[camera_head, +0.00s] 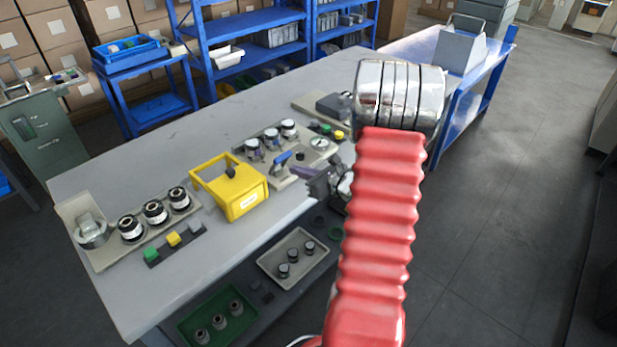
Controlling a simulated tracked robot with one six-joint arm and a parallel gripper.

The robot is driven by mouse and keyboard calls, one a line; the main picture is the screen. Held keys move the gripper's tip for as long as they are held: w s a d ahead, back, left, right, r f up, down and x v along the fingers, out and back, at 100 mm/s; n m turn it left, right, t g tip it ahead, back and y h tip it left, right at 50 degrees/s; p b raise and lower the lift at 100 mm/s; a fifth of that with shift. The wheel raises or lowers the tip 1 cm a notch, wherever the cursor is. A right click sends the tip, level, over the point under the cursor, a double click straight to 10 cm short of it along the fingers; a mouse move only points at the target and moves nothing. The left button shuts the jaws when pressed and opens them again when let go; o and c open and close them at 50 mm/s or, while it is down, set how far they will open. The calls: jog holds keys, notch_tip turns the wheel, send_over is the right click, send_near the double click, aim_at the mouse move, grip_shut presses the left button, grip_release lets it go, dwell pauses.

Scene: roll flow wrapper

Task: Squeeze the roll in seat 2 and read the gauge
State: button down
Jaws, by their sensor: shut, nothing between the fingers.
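My gripper (317,184) is at the near edge of the table, right of a blue-handled lever (282,160), and its fingers look closed and empty. My red arm hides part of the area behind it. Three white-topped rolls sit in a row at the back: left (253,149), middle (271,139) and right (289,129). Three black-rimmed rolls sit in a row at the left: (131,228), middle (155,212) and right (179,198). I cannot read any seat numbers. A round white dial gauge (319,144) stands right of the back row; its reading is too small to tell.
A yellow open-framed box (240,190) stands between the two rows. Green and yellow buttons (173,239) are in front of the left row. A grey tray (298,258) and a green tray (217,318) with small parts are below the tabletop. The tabletop's back left is clear.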

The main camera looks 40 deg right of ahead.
jog(key=shift+w+r, duration=0.35)
jog(key=shift+w, duration=0.25)
jog(key=shift+w+r, duration=0.35)
jog(key=shift+w, duration=0.25)
jog(key=shift+d+r, duration=0.1)
